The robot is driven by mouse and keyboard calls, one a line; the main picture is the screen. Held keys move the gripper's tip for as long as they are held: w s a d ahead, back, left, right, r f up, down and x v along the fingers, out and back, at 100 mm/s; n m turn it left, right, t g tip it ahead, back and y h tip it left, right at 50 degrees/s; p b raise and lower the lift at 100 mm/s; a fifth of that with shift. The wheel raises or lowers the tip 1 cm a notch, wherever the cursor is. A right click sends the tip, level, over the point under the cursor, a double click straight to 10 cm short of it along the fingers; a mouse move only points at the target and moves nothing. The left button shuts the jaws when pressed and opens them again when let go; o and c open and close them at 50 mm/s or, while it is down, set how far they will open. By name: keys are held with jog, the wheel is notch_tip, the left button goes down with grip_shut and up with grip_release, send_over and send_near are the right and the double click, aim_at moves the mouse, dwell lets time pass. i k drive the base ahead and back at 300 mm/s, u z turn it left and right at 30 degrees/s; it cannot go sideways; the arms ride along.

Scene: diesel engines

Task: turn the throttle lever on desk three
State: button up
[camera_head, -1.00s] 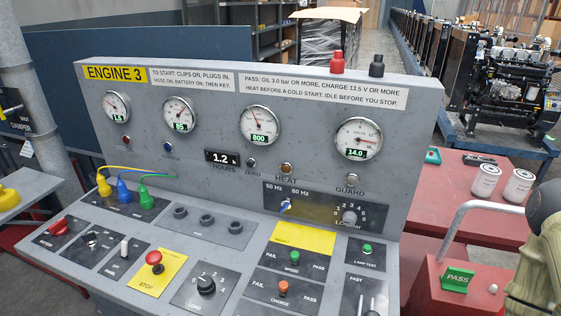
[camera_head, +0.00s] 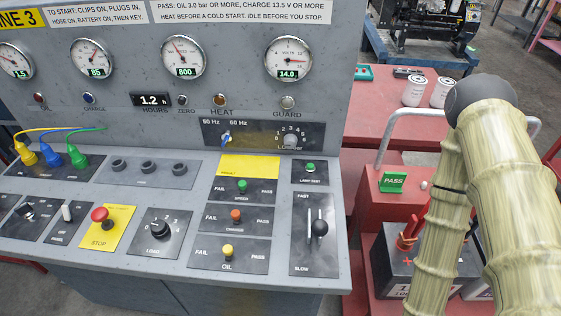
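The throttle lever (camera_head: 319,229) stands on the black FAST/SLOW plate (camera_head: 302,262) at the right end of the sloping desk of the Engine 3 console (camera_head: 110,226). It has a round black knob, which sits about midway between the FAST and SLOW marks. A pale slotted guide or rod shows beside it. My arm is at the right, in front of the red cart, apart from the lever. My gripper is not in view, so I cannot tell whether it is open or shut.
A red stop button (camera_head: 100,215), a load knob (camera_head: 158,229) and the yellow oil switch (camera_head: 227,249) lie left of the lever. Right of the desk are a green PASS block (camera_head: 393,182), a battery (camera_head: 396,266) and white canisters (camera_head: 414,91). Space above the lever is clear.

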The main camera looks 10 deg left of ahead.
aim_at(319, 227)
jog(key=z, duration=0.45)
jog(key=k, duration=0.4)
jog(key=z, duration=0.8)
jog(key=k, duration=0.75)
jog(key=u, duration=0.4)
jog(key=i, duration=0.3)
